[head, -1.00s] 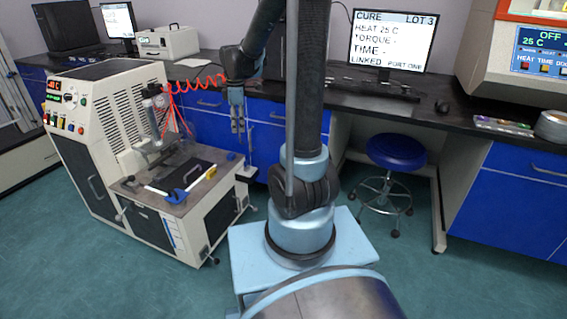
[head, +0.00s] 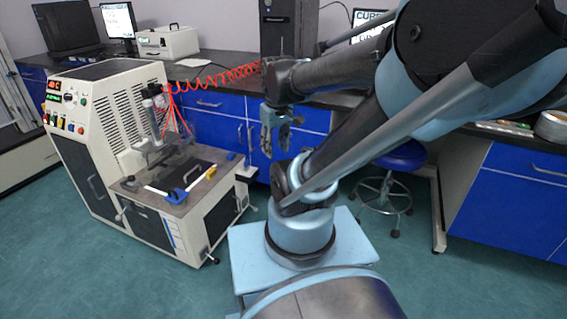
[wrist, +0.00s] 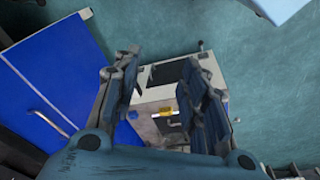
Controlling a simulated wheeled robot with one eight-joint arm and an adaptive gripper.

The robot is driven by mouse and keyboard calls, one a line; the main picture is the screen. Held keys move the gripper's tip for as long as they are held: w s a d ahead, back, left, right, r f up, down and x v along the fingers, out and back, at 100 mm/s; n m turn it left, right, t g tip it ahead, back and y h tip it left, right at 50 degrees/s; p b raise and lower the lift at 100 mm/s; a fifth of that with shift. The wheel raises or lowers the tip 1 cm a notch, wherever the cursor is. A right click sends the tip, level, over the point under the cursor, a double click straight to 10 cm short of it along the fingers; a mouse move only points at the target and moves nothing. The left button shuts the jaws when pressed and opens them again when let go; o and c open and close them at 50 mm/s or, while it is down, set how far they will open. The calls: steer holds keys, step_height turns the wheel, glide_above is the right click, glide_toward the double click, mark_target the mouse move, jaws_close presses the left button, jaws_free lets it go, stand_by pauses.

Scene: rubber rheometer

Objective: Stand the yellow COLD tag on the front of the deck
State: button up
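A small yellow piece, probably the COLD tag (head: 186,180), is on the machine's deck (head: 207,178) in the head view; its lettering is too small to read. The yellow piece (wrist: 166,112) also shows in the wrist view, beyond and between my fingers. My gripper (head: 276,140) hangs in the air to the right of the deck, clear of it. In the wrist view its two fingers (wrist: 155,85) are apart with nothing held between them. Whether the tag stands or lies is hard to tell.
A blue piece (head: 176,196) and a white bar (head: 156,190) lie near the deck's front. A red coiled hose (head: 215,78) runs behind the deck towards my arm. Blue cabinets (head: 222,128) and a blue stool (head: 402,157) stand behind. Open floor lies in front of the machine.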

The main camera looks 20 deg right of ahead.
steer(key=s+d+f+m, duration=0.1)
steer(key=s+f+m, duration=0.2)
steer(key=s+m, duration=0.1)
steer(key=shift+s+d+f, duration=0.25)
steer(key=shift+s, duration=0.45)
stand_by(0.8)
